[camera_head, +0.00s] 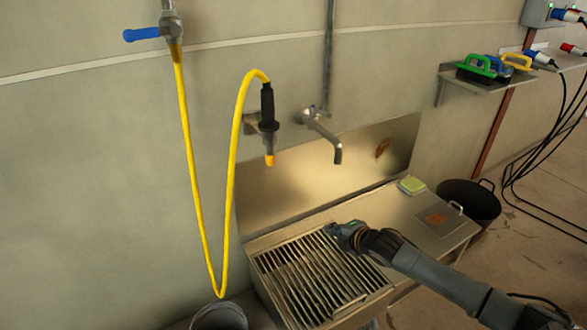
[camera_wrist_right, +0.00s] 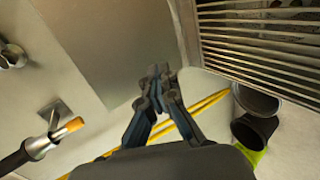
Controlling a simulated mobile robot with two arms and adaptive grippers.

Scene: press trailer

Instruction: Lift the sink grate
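The sink grate (camera_head: 312,277) is a set of parallel metal bars lying over the sink basin at the left part of the steel counter. It also shows in the right wrist view (camera_wrist_right: 265,40) at the upper right. My right gripper (camera_head: 334,231) is over the back right part of the grate in the head view. In the wrist view, the right gripper's fingertips (camera_wrist_right: 157,78) are together with nothing seen between them, apart from the bars. My left gripper is not in view.
A yellow hose (camera_head: 190,170) hangs at the left above a bucket (camera_head: 219,317). A tap (camera_head: 325,135) juts from the wall behind the sink. A sponge (camera_head: 411,185) and a rusty patch lie on the counter. A black tub (camera_head: 470,203) stands beyond the counter's right end.

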